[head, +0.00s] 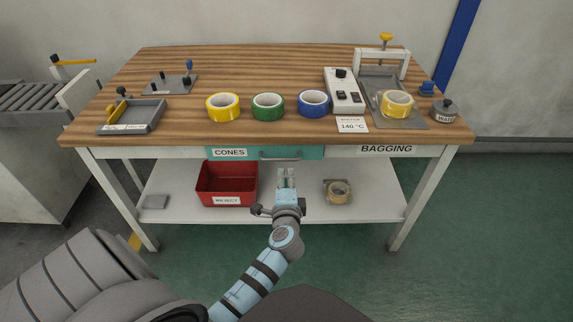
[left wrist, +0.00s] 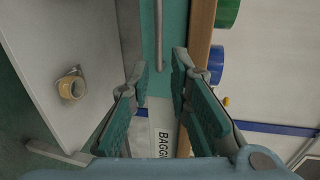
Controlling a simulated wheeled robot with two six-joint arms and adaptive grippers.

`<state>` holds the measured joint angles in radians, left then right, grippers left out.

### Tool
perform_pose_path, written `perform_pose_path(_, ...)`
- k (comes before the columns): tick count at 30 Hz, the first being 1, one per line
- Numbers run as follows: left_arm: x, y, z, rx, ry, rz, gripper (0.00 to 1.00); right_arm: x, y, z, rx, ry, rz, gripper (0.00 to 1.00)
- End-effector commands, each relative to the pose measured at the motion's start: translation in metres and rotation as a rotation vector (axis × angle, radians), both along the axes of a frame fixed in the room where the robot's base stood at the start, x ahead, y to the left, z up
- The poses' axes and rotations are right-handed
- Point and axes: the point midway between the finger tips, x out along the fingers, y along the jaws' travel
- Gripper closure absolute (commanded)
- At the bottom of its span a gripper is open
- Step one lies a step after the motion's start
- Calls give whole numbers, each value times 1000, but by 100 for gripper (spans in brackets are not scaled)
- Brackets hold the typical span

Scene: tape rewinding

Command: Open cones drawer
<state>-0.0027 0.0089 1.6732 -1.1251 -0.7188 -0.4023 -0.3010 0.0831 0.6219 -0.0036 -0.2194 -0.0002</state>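The cones drawer (head: 312,153) has a teal front under the tabletop, with a white CONES label (head: 230,153) at its left. It looks shut. Its metal bar handle (head: 281,157) is at the middle of the front; the handle (left wrist: 158,35) also shows in the left wrist view, ahead of the gap between the fingers. My left gripper (head: 287,174) is just below and in front of the handle in the head view. In the left wrist view the gripper (left wrist: 162,68) is open, with nothing between its fingers. My right gripper is not in view.
The wooden tabletop (head: 250,75) bears yellow, green and blue tape rolls and a sealing device. A red REJECT bin (head: 226,184) and a tan tape roll (head: 339,191) are on the lower shelf (head: 375,200). The BAGGING label (head: 386,149) is right of the drawer.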

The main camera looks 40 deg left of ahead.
Motion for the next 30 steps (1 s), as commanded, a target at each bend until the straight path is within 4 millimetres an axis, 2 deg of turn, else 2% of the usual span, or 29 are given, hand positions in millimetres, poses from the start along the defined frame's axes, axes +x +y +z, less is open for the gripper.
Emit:
perform_pose_path(6,51,37,-17,0,0,-2,82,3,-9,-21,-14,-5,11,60)
perform_pose_path(12,77,57,-23,-2,1,-3,82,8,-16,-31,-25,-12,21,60)
perform_pose_path(16,84,62,-24,-4,1,-4,82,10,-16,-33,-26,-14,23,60)
perform_pose_path(24,85,63,-24,-5,1,-4,82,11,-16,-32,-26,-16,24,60)
perform_pose_path(27,85,62,-23,-6,1,-4,98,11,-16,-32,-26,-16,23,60)
perform_pose_path(30,85,62,-24,-6,1,-4,100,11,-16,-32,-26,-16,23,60)
